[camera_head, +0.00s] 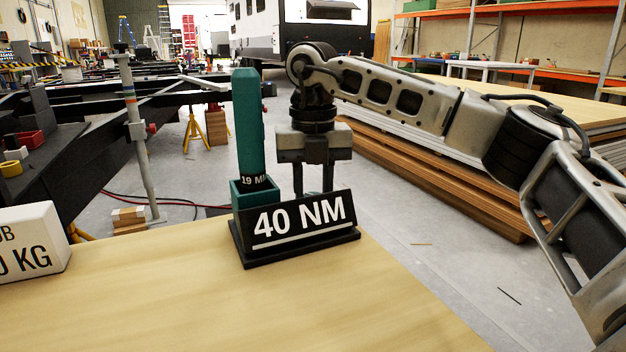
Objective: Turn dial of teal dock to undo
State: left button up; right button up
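The teal dock (240,193) stands on a black base (303,249) near the far edge of the wooden table. A tall teal tool (248,125) with a partly covered "19 M" label stands upright in it. A black sign (299,221) reading "40 NM" leans on the base. My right gripper (313,180) points down behind the sign, just right of the dock. Its two fingers are apart, with a gap between them. The sign hides the fingertips and anything between them. No dial shows. My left gripper is not in view.
A white block (30,243) marked in KG sits at the table's left edge. The front of the wooden tabletop (210,310) is clear. Behind it are a grey post (137,140), the dark chassis frame and stacked boards (440,180).

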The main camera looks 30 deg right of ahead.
jog(key=shift+r+n+p, duration=0.25)
jog(key=shift+n+p, duration=0.15)
jog(key=shift+p, duration=0.05)
jog(key=shift+n+p, duration=0.9)
jog(key=shift+p, duration=0.1)
jog(key=n+p, duration=0.3)
jog(key=shift+n, duration=0.3)
jog(key=shift+n+p, duration=0.3)
jog(key=shift+n, duration=0.1)
jog(key=shift+f+n+p, duration=0.2)
jog(key=shift+n+p, duration=0.7)
jog(key=shift+n, duration=0.6)
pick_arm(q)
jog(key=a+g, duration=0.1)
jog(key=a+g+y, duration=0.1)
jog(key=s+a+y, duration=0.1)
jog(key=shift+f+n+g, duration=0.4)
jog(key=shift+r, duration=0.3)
